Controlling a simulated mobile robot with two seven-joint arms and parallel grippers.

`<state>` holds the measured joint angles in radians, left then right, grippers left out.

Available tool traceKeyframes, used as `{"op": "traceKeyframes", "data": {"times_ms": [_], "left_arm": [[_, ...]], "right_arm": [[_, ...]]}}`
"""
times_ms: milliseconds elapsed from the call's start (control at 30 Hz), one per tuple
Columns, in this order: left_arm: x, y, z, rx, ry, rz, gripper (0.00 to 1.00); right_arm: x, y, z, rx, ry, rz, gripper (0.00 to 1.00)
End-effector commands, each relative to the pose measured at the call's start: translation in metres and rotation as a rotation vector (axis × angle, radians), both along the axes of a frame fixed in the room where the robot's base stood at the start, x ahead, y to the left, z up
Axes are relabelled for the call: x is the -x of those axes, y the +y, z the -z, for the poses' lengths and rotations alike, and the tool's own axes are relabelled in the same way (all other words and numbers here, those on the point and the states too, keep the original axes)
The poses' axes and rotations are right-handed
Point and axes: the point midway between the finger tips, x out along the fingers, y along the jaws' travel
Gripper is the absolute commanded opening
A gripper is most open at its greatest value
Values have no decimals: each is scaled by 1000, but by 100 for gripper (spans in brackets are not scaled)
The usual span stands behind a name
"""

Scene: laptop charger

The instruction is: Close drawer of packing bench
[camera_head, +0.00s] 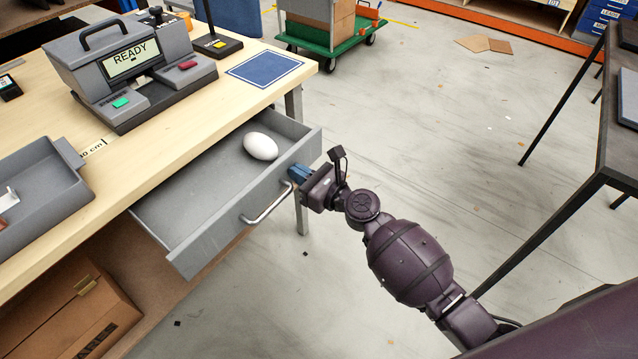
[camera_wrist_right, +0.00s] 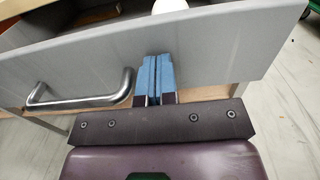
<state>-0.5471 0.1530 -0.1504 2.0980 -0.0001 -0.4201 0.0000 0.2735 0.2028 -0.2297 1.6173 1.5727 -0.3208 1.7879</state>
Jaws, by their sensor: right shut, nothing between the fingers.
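The grey drawer (camera_head: 190,251) of the packing bench (camera_head: 118,160) stands pulled out, with a white egg-shaped object (camera_head: 260,146) inside near its far end. A metal bar handle (camera_head: 268,205) is on its front, and it also shows in the right wrist view (camera_wrist_right: 80,92). My right gripper (camera_head: 297,173) is shut and empty, with its blue fingertips at the drawer front, to the right of the handle. In the right wrist view the shut fingers (camera_wrist_right: 156,76) overlap the grey front panel (camera_wrist_right: 215,45); they seem to touch it. My left gripper is not in view.
A grey device with a READY screen (camera_head: 131,58), a blue mat (camera_head: 264,68) and a grey tray (camera_head: 40,195) are on the bench top. A cardboard box (camera_head: 75,310) is below. A dark table (camera_head: 612,150) stands at the right. The floor between is mostly clear.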

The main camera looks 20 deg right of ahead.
Motion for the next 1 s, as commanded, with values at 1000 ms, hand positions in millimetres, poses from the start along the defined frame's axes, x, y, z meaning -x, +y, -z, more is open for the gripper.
{"op": "traceKeyframes", "data": {"times_ms": [1000], "left_arm": [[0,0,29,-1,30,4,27]], "right_arm": [[-152,111,1,0,1,0,0]]}}
